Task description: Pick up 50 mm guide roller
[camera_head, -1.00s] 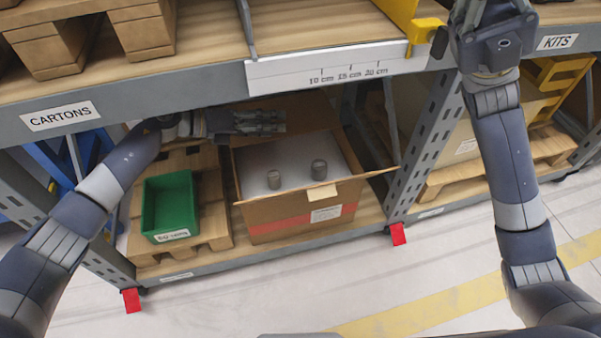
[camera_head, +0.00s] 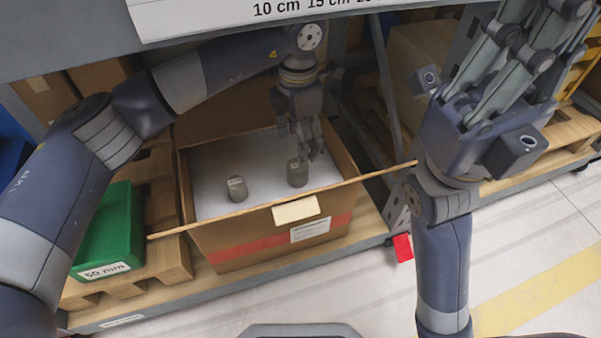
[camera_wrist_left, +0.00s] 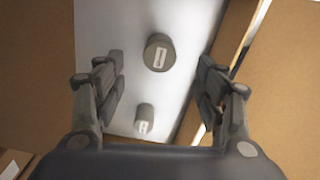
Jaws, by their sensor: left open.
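Two grey cylindrical rollers stand upright on the pale floor of an open cardboard carton (camera_head: 270,245). The left, slimmer roller (camera_head: 237,189) and the right, wider roller (camera_head: 297,173) stand apart; their size labels are too small to read. My left gripper (camera_head: 311,148) is inside the carton, pointing down above and close to the right roller. In the left wrist view its fingers (camera_wrist_left: 160,85) are spread and empty, with a wider roller (camera_wrist_left: 158,54) and a smaller-looking roller (camera_wrist_left: 145,119) beneath. My right gripper (camera_head: 545,30) is raised at right, its fingertips cut off at the top.
A green bin (camera_head: 112,235) labelled "50 mm" sits on a wooden pallet left of the carton. The shelf beam (camera_head: 75,35) crosses above my left arm. The carton's flaps stick out at its front. A perforated upright (camera_head: 398,208) with a red foot stands right of it.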

